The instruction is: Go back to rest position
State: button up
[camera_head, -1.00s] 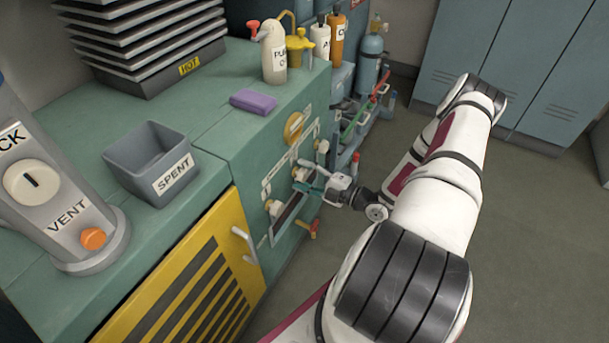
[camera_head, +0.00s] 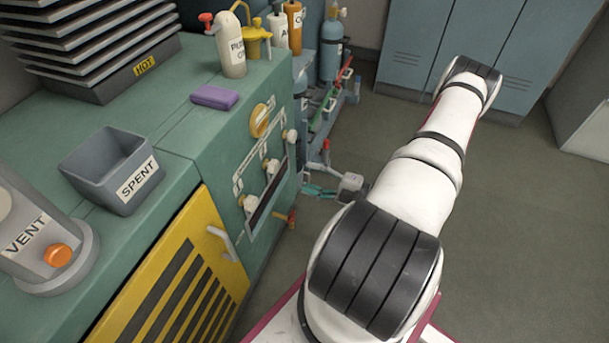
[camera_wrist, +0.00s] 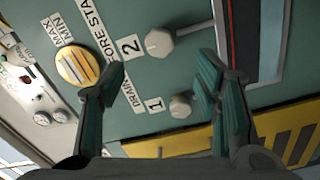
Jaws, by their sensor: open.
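My gripper (camera_head: 318,191) is in front of the green cabinet's panel in the head view, apart from it, with its teal fingers pointing left towards the panel. In the wrist view my gripper (camera_wrist: 160,88) shows its two teal fingers spread wide with nothing between them. Beyond them is the green panel (camera_wrist: 135,115) with a yellow round dial (camera_wrist: 77,66), a white knob by the "2" label (camera_wrist: 160,43) and another by the "1" label (camera_wrist: 180,105). My white arm hides part of the floor and my wrist.
The cabinet top holds a grey "SPENT" bin (camera_head: 103,178), a purple block (camera_head: 214,97), a pump bottle (camera_head: 230,50) and a rack of trays (camera_head: 100,45). A white handle (camera_head: 222,243) sticks out of the yellow door. Floor (camera_head: 520,230) to the right is open, with lockers (camera_head: 460,45) behind.

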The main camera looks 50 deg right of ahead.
dwell(0.7)
jog(key=w+a+r+n+g+y, duration=0.2)
jog(key=a+r+n+g+y, duration=0.15)
jog(key=r+n, duration=0.35)
jog(key=w+a+r+n+g+y, duration=0.2)
jog(key=a+r+n+g+y, duration=0.15)
jog(key=r+n, duration=0.45)
jog(key=s+a+r+n+g+h, duration=0.25)
jog(key=a+r+n+g, duration=0.35)
jog(key=a+r+n, duration=0.3)
jog(key=s+a+r+n+g+h, duration=0.1)
jog(key=s+a+r+n+g, duration=0.35)
jog(key=a+r+n, duration=0.4)
jog(key=s+a+r+n+h, duration=0.1)
jog(key=s+r+n+h, duration=0.1)
jog(key=s+n+h, duration=0.6)
jog(key=s+r+n+h, duration=0.25)
jog(key=s+n, duration=0.45)
jog(key=n, duration=0.5)
notch_tip(320, 180, up, 23)
jog(key=n+t+p, duration=0.1)
jog(key=t+p, duration=0.3)
jog(key=p, duration=1.7)
jog(key=shift+t+y, duration=0.35)
jog(key=shift+y, duration=0.05)
